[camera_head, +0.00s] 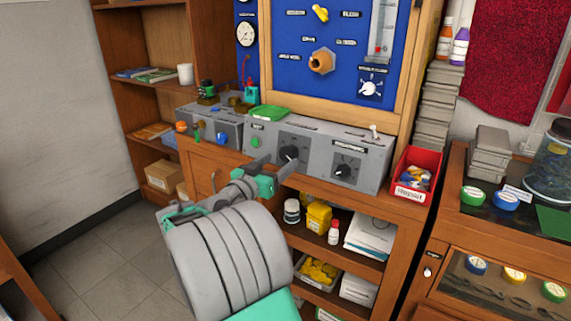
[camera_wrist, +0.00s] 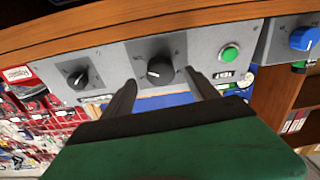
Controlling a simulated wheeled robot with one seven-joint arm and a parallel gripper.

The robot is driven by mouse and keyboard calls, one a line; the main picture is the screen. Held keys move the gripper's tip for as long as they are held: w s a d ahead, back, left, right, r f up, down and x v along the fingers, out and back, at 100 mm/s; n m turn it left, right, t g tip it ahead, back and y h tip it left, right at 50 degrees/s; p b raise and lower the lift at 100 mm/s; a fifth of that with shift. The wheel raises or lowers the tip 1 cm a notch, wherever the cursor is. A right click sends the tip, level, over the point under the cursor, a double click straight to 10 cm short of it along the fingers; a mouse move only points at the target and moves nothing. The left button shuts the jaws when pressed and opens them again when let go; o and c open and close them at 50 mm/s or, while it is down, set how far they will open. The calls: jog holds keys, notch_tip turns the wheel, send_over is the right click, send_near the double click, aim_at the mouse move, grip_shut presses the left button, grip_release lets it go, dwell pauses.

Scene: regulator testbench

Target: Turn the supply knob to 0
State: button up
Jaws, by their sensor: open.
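The grey control box (camera_head: 318,143) on the bench has two black knobs on dark square plates. The larger left knob (camera_head: 290,153) is right by my gripper (camera_head: 277,163); the other knob (camera_head: 343,171) is to its right. I cannot read which one is labelled supply. In the wrist view, my gripper (camera_wrist: 161,80) is open, its dark fingers apart on either side of the nearer knob (camera_wrist: 160,70). I cannot tell whether the fingertips reach around it or touch it. The other knob (camera_wrist: 77,78) shows at left there. The knob settings are too small to read.
A green button (camera_wrist: 229,54) is beside the nearer knob. A toggle switch (camera_head: 375,131) and a green tray (camera_head: 268,113) are on top of the box. A smaller box with a blue knob (camera_head: 222,137) stands left, a red parts bin (camera_head: 416,174) right. Open shelves are below.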

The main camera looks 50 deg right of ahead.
aim_at(286, 156)
jog(key=d, duration=0.4)
jog(key=shift+w+d, duration=0.2)
jog(key=shift+d, duration=0.05)
jog(key=shift+c, duration=0.5)
jog(key=c, duration=1.3)
jog(key=shift+o, duration=0.2)
